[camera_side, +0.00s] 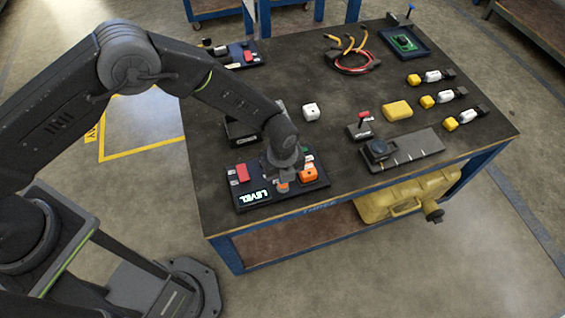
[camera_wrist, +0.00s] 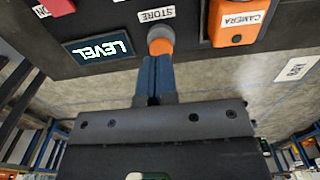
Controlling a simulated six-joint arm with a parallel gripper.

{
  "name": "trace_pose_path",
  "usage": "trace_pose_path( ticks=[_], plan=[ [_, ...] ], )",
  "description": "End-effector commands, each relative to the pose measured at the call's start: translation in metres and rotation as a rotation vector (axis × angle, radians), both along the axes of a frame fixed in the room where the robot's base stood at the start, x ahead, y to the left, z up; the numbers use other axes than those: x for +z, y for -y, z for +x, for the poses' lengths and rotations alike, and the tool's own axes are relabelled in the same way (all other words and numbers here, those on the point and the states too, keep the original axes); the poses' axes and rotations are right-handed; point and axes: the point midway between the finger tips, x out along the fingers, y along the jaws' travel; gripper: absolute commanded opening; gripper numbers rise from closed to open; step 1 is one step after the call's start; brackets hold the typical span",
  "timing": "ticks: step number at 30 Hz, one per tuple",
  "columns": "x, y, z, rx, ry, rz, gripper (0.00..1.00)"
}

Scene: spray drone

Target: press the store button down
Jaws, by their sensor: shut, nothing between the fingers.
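The store button is a round orange button with a grey part (camera_wrist: 160,42), beside a white STORE label (camera_wrist: 157,14) in the wrist view. In the side view, an orange spot (camera_side: 282,187) shows just below my gripper (camera_side: 281,179). The button sits on a dark control panel (camera_side: 308,188) at the table's near edge. My gripper (camera_wrist: 156,62) is shut and empty, its blue fingers held together. The fingertips overlap the button's lower edge in the wrist view; I cannot tell whether they touch it.
On the panel, a lit LEVEL display (camera_wrist: 102,48) and an orange CAMERA switch (camera_wrist: 235,22) flank the button. A red switch (camera_side: 243,173) is at the panel's left.

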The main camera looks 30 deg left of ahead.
Motion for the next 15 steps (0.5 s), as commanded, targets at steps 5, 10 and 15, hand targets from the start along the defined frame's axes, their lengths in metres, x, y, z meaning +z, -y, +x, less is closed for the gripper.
trace_pose_path(
  ticks=[5,10,15],
  plan=[
    [-0.015,0.000,0.000,0.000,0.001,-0.001,0.00],
    [-0.017,0.000,0.000,0.000,0.001,-0.001,0.00],
    [-0.017,0.000,0.000,0.000,0.001,-0.001,0.00]
  ],
)
